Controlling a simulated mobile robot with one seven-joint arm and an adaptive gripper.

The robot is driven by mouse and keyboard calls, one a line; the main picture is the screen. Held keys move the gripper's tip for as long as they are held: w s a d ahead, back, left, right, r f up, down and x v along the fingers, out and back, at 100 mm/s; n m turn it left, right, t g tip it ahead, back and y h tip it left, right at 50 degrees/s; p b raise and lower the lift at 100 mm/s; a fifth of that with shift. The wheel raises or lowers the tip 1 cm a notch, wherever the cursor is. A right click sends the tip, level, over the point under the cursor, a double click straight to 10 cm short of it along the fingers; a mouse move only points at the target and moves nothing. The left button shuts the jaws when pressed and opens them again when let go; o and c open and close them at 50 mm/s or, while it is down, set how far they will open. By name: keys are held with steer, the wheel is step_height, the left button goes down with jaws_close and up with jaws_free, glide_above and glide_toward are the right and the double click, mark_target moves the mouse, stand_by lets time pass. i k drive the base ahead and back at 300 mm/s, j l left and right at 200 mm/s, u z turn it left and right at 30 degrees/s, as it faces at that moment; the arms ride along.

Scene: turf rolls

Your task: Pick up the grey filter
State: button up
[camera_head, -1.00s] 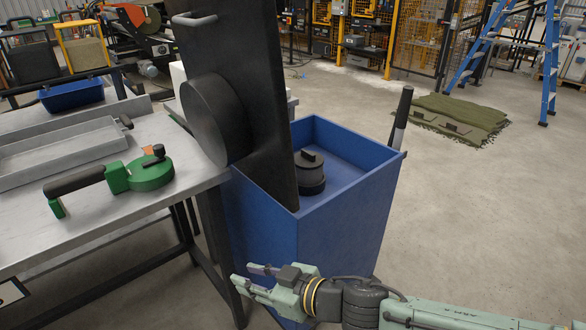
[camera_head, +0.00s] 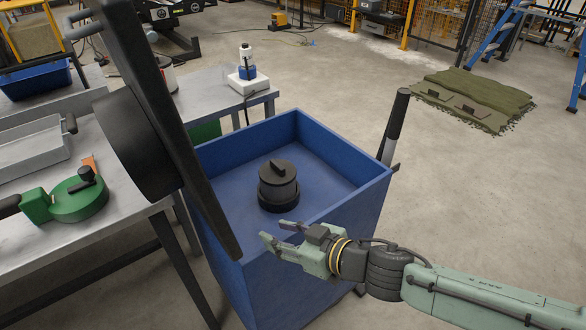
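A dark grey, nearly black cylinder with a raised grip on top, which looks like the grey filter (camera_head: 278,184), stands upright inside the blue bin (camera_head: 345,200). Its top and most of its side show. My gripper (camera_head: 275,232) is at the near side of the bin, in front of and below the filter in the picture. Its two fingers are apart with nothing between them. It does not appear to touch the filter; its exact height over the bin rim is hard to tell.
A large dark panel (camera_head: 165,120) with a round drum rises at the bin's left side. A dark handle (camera_head: 396,125) stands at the right rim. A workbench (camera_head: 110,215) with a green tool (camera_head: 75,200) is at left. The floor at right is clear up to the green mats (camera_head: 470,98).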

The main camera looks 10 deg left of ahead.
mark_target(277, 177)
steer(key=i+l+u, duration=0.3)
steer(key=i+l, duration=0.5)
steer(key=i+l+u, duration=0.1)
steer(key=l+u, duration=0.25)
steer(key=l, duration=0.2)
steer(key=i+l+u, duration=0.1)
steer(key=l+u, duration=0.25)
steer(key=l, duration=0.2)
